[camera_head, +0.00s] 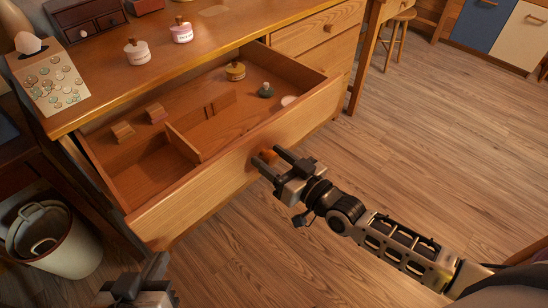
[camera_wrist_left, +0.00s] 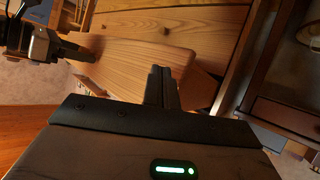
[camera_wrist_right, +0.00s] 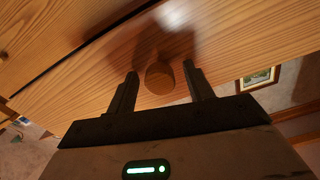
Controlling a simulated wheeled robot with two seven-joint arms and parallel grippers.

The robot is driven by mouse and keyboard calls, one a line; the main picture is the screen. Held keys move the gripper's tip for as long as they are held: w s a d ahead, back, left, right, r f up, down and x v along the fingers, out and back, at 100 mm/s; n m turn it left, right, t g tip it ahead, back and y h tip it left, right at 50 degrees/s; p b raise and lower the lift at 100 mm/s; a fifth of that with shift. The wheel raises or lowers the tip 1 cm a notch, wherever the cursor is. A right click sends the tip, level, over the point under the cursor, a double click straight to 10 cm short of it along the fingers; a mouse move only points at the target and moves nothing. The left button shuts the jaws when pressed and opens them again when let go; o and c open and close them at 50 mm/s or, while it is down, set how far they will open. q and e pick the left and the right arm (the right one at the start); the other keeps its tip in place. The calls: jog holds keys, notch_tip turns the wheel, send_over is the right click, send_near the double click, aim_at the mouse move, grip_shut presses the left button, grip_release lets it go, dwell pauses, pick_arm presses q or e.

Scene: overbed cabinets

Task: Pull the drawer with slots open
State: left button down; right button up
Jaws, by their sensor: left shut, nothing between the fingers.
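The slotted drawer (camera_head: 190,200) is pulled out from the wooden desk in the head view, its inside and dividers (camera_head: 183,142) showing. Its round knob (camera_head: 268,155) is on the front panel; it also shows in the right wrist view (camera_wrist_right: 160,78). My right gripper (camera_head: 269,160) is open, with its fingers on either side of the knob and a visible gap to each finger in the right wrist view. My left gripper (camera_head: 158,264) is shut and empty, low at the left in front of the drawer; its closed fingers show in the left wrist view (camera_wrist_left: 162,80).
The drawer holds wooden blocks (camera_head: 122,132) and small jars (camera_head: 235,71). Bottles (camera_head: 137,52) and a tissue box (camera_head: 50,80) stand on the desktop. A bin (camera_head: 55,245) stands at the lower left. The floor to the right is clear up to a stool (camera_head: 398,40).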

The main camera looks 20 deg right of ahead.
pick_arm(q)
jog(key=shift+r+p, duration=0.25)
jog(key=shift+p, duration=0.55)
pick_arm(e)
jog(key=v, duration=1.6)
pick_arm(q)
jog(key=shift+r, duration=0.1)
jog(key=shift+s+a+r+g+y+p, duration=0.15)
jog(key=shift+r+p, duration=0.35)
jog(key=shift+p, duration=0.8)
jog(key=shift+w+a+r+g+y+p, duration=0.1)
jog(key=shift+r+g+p, duration=0.3)
jog(key=shift+p, duration=0.95)
jog(key=shift+s+a+r+g+y+p, duration=0.1)
jog(key=shift+r+p, duration=0.5)
jog(key=shift+p, duration=0.7)
pick_arm(e)
jog(key=s+a+r+m+g+h, duration=0.1)
jog(key=s+a+r+g+h, duration=0.1)
jog(key=a+g+h, duration=0.3)
jog(key=shift+s+a+r, duration=0.2)
jog(key=shift+a+r, duration=0.3)
jog(key=shift+a, duration=0.15)
